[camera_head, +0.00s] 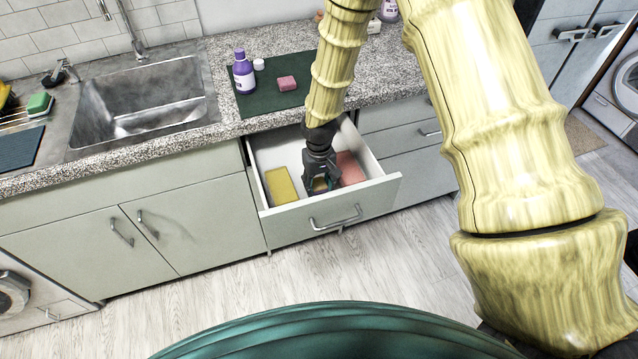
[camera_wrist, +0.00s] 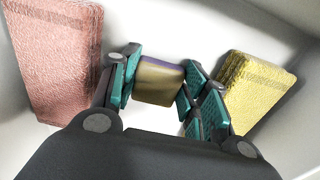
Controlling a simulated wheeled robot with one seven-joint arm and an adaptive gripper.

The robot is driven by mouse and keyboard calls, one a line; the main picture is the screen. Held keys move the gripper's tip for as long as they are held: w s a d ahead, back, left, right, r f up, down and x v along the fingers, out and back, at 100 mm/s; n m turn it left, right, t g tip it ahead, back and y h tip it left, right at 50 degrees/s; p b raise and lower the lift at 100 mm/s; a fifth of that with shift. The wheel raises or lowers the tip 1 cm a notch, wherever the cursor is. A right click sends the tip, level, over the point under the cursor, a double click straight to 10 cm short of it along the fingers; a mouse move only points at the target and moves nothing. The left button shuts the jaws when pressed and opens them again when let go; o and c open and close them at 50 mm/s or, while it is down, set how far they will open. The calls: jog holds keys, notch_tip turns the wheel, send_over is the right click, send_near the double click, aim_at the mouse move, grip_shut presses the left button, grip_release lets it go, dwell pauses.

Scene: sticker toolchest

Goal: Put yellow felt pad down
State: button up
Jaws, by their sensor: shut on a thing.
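The yellow felt pad (camera_wrist: 160,84) is a small block with a dull yellow face and a purplish upper edge in the wrist view. My gripper (camera_wrist: 157,92) is shut on it, with the teal finger pads on its left and right sides. In the head view my gripper (camera_head: 320,183) points down inside the open drawer (camera_head: 332,209), and the pad is mostly hidden by the fingers. I cannot tell whether the pad touches the drawer floor.
A yellow folded cloth or sponge (camera_head: 281,186) lies left of my gripper in the drawer, and a pink one (camera_head: 349,168) lies right. Between them is bare white floor. Above, the counter bears a dark green mat (camera_head: 262,99), a purple bottle (camera_head: 243,74) and a pink block (camera_head: 287,83).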

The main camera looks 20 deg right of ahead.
aim_at(319, 186)
jog(key=shift+f, duration=0.1)
jog(key=o, duration=0.9)
jog(key=shift+r+b, duration=1.1)
jog(key=shift+r, duration=5)
